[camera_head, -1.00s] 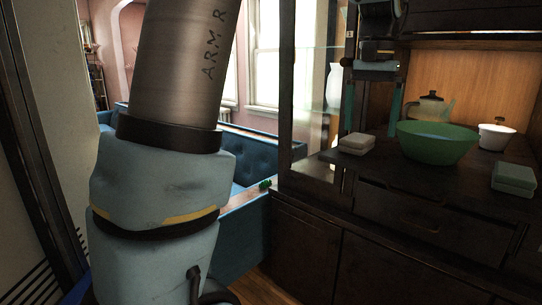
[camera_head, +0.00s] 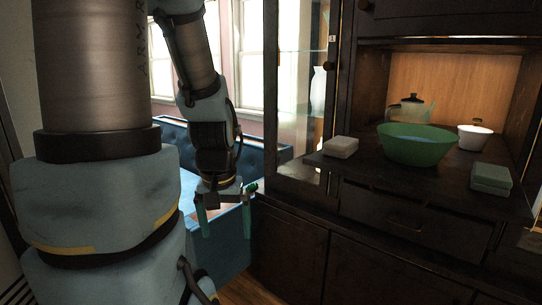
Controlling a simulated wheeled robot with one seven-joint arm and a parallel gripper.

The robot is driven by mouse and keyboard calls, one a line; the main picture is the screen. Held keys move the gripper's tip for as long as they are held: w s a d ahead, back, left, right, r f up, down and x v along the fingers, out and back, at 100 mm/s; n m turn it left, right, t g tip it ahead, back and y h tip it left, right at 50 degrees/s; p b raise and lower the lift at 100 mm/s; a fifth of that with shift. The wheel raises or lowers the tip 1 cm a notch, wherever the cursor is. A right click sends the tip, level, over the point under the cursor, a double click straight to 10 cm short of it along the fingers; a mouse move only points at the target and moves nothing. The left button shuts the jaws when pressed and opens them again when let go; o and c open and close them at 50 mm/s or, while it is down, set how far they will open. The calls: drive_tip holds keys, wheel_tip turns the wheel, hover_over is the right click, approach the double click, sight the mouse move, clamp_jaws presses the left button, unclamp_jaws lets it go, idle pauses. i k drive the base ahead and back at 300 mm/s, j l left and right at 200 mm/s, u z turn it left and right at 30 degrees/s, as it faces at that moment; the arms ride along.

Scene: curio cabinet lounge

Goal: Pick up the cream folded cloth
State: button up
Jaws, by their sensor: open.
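The cream folded cloth (camera_head: 341,147) lies on the left end of the dark cabinet shelf (camera_head: 375,176), near its front edge. It is a small, pale, flat stack. My gripper (camera_head: 224,222) points down, left of and lower in the picture than the cloth, in front of the blue bench. Its two green fingers are apart with nothing seen between them. It is well clear of the cloth.
A green bowl (camera_head: 418,151) stands right of the cloth, with a teapot (camera_head: 410,108) behind it and a white cup (camera_head: 474,137) to its right. A grey-green folded cloth (camera_head: 491,179) lies at the right front. A glass cabinet door (camera_head: 299,90) stands left of the shelf.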

sight(342, 147)
drive_tip(key=i+j, duration=0.35)
drive_tip(key=i, duration=0.15)
drive_tip(key=i+j+z, duration=0.1)
drive_tip(key=i+j, duration=0.25)
drive_tip(key=i, duration=0.2)
